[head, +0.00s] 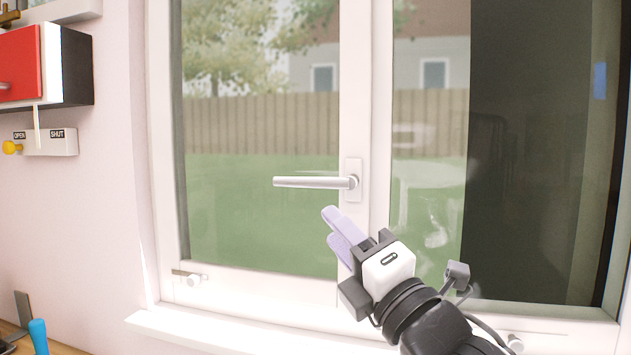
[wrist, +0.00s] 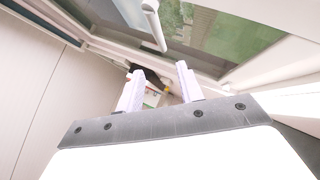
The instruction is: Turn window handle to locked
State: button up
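The window handle (head: 315,182) is a silver-white lever on a pale backplate (head: 354,168) on the window's middle frame. The lever lies horizontal and points left from its pivot. In the wrist view the handle (wrist: 154,24) shows at the top, beyond the fingers. My gripper (head: 331,226) has lavender fingers and is just below the lever, apart from it. In the wrist view my gripper (wrist: 160,70) has its fingers spread with nothing held between them.
A white sill (head: 215,330) runs below the window. A small latch (head: 192,279) sits low on the left frame. On the left wall are a red-fronted box (head: 20,65) and a plate labelled OPEN and SHUT (head: 55,142). A blue-handled tool (head: 39,335) stands at lower left.

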aim_at(299, 186)
jog(key=shift+h, duration=0.3)
jog(key=p+x, duration=0.3)
jog(key=x, duration=0.3)
jog(key=p+x, duration=0.3)
jog(key=x, duration=0.3)
jog(key=shift+w+d+r, duration=0.1)
jog(key=shift+w+r, duration=0.2)
jog(key=shift+w+a+r, duration=0.1)
jog(key=shift+w+a, duration=0.1)
jog(key=shift+w, duration=0.2)
grip_shut()
